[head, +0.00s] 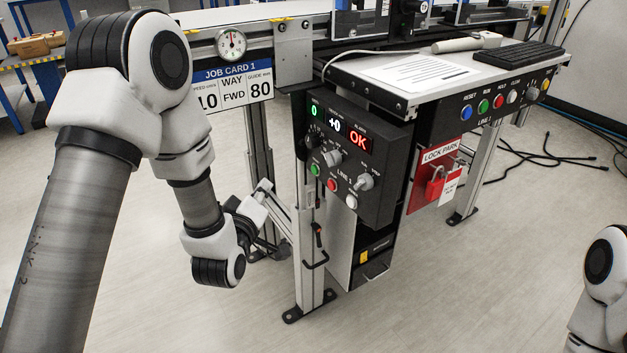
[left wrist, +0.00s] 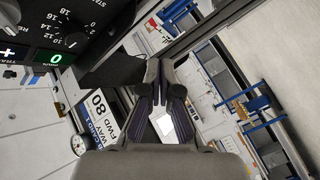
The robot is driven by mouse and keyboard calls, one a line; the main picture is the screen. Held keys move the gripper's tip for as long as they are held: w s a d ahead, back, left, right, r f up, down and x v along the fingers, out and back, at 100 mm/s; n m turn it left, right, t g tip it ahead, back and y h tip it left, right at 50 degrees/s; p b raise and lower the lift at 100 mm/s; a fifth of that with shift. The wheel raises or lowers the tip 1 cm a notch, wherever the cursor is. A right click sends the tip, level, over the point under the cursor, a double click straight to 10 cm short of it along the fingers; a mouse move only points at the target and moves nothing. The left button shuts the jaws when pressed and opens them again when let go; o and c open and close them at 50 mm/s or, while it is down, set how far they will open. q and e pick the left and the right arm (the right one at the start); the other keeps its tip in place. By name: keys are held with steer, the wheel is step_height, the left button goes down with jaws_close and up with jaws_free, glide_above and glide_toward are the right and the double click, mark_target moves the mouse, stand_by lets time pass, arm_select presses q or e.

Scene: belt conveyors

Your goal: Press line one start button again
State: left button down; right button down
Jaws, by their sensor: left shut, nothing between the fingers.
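The line one control box (head: 350,160) hangs under the table's left end in the head view. Its displays read 0, +0 and OK. A green button (head: 315,169), a red button (head: 331,185) and a white button (head: 351,202) run along its lower front; the button labels are too small to read. My left gripper (head: 264,190) is left of the box, partly hidden near the metal post, apart from the buttons. In the left wrist view its fingers (left wrist: 162,82) are shut and empty. Part of the box (left wrist: 75,30) shows there at upper left, its buttons not identifiable.
A second panel (head: 500,101) has blue, green, red and white buttons. A red lock board (head: 434,180) hangs between them. The metal post (head: 307,245) stands beside my left gripper. A job card (head: 233,86) and a gauge (head: 231,43) are above. The front floor is clear.

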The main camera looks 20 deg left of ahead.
mark_target(314, 170)
arm_select(q)
steer(key=w+d, duration=0.5)
steer(key=w, duration=0.2)
steer(key=shift+d+p, duration=0.25)
steer(key=shift+p, duration=0.2)
stand_by(1.3)
steer(key=shift+w+d, duration=0.25)
steer(key=shift+w, duration=0.05)
